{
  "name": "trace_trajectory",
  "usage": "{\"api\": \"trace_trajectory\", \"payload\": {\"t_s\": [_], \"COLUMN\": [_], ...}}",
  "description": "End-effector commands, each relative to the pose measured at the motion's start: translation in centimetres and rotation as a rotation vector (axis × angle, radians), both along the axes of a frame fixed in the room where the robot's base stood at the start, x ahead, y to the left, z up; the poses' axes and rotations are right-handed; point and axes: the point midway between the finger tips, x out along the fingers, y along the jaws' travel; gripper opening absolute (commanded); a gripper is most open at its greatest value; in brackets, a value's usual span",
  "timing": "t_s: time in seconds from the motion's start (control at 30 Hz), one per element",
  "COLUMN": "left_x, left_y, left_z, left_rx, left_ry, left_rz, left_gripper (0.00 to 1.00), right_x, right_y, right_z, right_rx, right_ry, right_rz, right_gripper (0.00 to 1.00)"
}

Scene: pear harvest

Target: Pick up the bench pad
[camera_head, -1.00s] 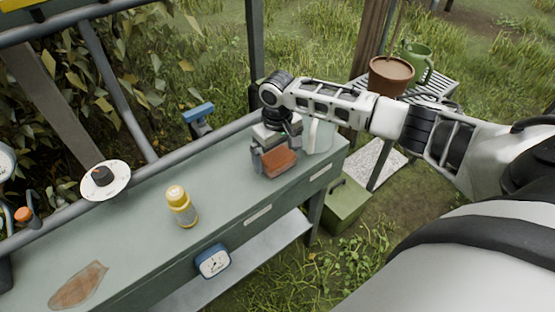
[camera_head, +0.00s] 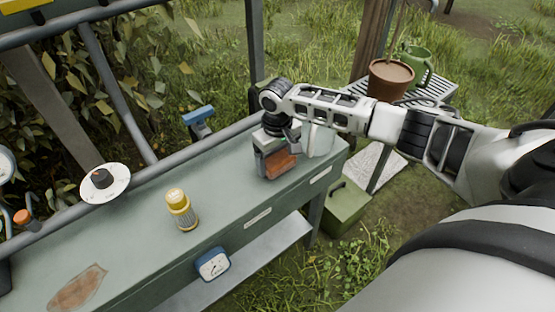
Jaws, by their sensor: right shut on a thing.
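The bench pad appears to be the small reddish-brown block (camera_head: 283,166) near the right end of the green bench. My right gripper (camera_head: 277,160) points down over it and is shut on it, with a finger at each side. The gripper hides the pad's upper and rear part. I cannot tell whether the pad touches the bench top or is just above it. My left gripper is not in view.
A pale translucent container (camera_head: 320,142) stands close beside my right gripper. The bench's middle is mostly clear.

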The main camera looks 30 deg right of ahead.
Motion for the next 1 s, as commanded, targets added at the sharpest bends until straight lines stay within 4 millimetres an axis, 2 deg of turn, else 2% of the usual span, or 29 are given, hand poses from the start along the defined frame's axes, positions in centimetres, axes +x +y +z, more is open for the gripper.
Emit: {"api": "trace_trajectory", "payload": {"t_s": [0.17, 0.47, 0.7, 0.83, 1.0], "left_x": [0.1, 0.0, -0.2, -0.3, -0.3], "left_y": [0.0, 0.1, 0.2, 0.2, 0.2], "left_z": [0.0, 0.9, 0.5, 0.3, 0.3], "left_rx": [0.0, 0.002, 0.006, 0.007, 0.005], "left_ry": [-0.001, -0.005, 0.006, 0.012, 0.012], "left_rz": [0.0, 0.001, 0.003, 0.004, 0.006], "left_gripper": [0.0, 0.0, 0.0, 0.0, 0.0], "right_x": [0.1, -4.5, -9.4, -11.1, -12.1], "right_y": [-0.1, 2.5, 5.2, 6.1, 6.7], "right_z": [2.4, 8.8, 11.0, 11.8, 12.3], "right_rx": [0.0, 0.0, 0.001, 0.001, 0.0], "right_ry": [-0.005, -0.004, -0.002, -0.001, -0.001], "right_rz": [0.0, 0.004, 0.004, 0.002, -0.002], "right_gripper": [0.6, 0.6, 0.6, 0.6, 0.6]}}
